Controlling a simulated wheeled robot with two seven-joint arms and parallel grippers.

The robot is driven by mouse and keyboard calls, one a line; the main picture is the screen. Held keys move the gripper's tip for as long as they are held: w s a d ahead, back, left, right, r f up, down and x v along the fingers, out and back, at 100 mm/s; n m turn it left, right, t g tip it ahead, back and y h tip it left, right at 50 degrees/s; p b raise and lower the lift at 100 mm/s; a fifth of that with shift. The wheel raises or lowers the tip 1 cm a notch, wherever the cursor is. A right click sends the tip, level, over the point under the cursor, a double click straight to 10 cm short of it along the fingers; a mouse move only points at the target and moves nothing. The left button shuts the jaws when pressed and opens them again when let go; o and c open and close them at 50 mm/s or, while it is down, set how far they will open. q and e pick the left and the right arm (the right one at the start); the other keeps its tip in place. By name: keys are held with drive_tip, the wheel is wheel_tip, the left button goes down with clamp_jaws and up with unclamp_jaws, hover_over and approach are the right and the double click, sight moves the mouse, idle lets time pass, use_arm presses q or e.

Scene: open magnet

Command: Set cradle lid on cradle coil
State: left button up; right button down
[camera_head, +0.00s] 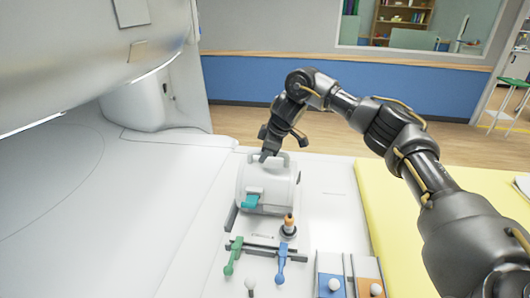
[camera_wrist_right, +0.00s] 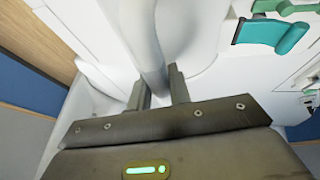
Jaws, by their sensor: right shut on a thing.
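The white rounded cradle lid (camera_head: 280,178) is over the cradle coil, whose grey lower part (camera_head: 266,209) shows beneath it. From the head view I cannot tell whether the lid is fully seated or slightly above. My right gripper (camera_head: 268,154) is at the top of the lid, shut on its white handle. In the right wrist view the handle (camera_wrist_right: 147,45) runs between the two fingers (camera_wrist_right: 157,92). A teal latch (camera_head: 251,201) is on the near face; it also shows in the right wrist view (camera_wrist_right: 275,34). My left gripper is not in view.
In front stand a green lever (camera_head: 233,257), a blue lever (camera_head: 282,262) and an orange-tipped post (camera_head: 289,223). Blue and orange panels (camera_head: 331,285) with white knobs are at the near right. A yellow pad (camera_head: 400,215) lies right; the large white magnet (camera_head: 90,50) overhangs left.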

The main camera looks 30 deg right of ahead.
sight(276, 170)
drive_tip(key=shift+f, duration=0.15)
drive_tip(key=c, duration=1.2)
unclamp_jaws()
drive_tip(key=shift+c, duration=0.2)
drive_tip(key=shift+o, duration=0.2)
drive_tip(key=shift+s, duration=0.1)
drive_tip(key=shift+f, duration=0.1)
drive_tip(key=v, duration=1.1)
drive_tip(key=shift+b, duration=0.35)
